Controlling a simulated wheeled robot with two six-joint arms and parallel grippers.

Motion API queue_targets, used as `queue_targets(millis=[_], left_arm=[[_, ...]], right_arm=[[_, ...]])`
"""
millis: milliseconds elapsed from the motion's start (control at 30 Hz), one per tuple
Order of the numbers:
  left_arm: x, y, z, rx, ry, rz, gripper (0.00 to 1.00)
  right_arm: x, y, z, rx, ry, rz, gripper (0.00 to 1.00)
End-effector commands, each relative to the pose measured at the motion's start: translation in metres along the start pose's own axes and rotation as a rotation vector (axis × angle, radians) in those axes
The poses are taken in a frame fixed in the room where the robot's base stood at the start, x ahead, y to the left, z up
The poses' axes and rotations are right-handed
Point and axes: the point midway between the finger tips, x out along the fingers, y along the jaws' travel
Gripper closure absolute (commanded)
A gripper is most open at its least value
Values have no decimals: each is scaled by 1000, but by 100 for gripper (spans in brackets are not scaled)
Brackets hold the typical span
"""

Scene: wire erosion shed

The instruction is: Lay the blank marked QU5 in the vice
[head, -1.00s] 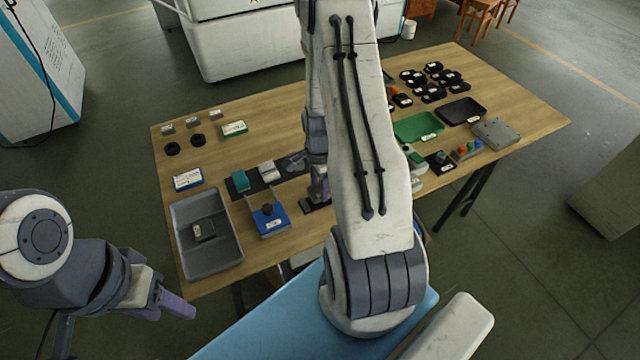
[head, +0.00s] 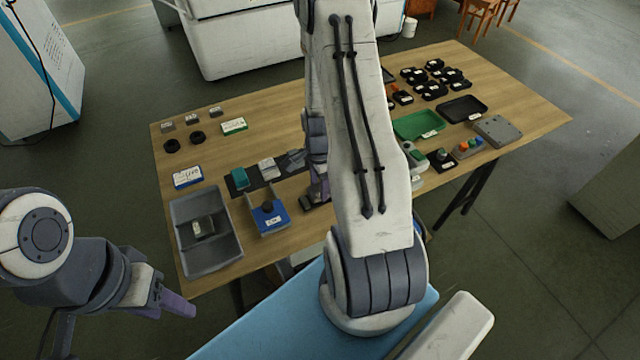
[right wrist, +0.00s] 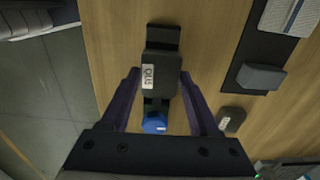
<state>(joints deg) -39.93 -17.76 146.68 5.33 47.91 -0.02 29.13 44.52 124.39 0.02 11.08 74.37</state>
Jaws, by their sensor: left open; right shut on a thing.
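The blank marked QU5 (right wrist: 161,72) is a dark block with a white label. In the right wrist view my right gripper (right wrist: 160,76) has its purple fingers shut on its two sides. Directly below is the black vice (right wrist: 163,36) with a blue knob (right wrist: 154,123). The blank covers the vice's middle, and I cannot tell whether it touches it. In the head view my right gripper (head: 318,190) is low over the table's front edge, partly hidden by my arm. My left gripper (head: 178,301) is open and empty, off the table at the lower left.
A grey tray (head: 181,258) holding a dark labelled block (head: 203,228) and a blue fixture (head: 270,226) stand left of my right gripper. A labelled grey block (right wrist: 231,119) lies right of the vice. Green (head: 416,125) and black trays (head: 462,108) are at the right.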

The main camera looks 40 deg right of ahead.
Motion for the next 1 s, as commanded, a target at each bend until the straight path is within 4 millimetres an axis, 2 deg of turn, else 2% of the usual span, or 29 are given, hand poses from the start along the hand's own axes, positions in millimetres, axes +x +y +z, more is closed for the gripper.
queue_targets(millis=[1000], left_arm=[[6,0,0,0,0,0,50]], right_arm=[[7,0,0,0,0,-1,100]])
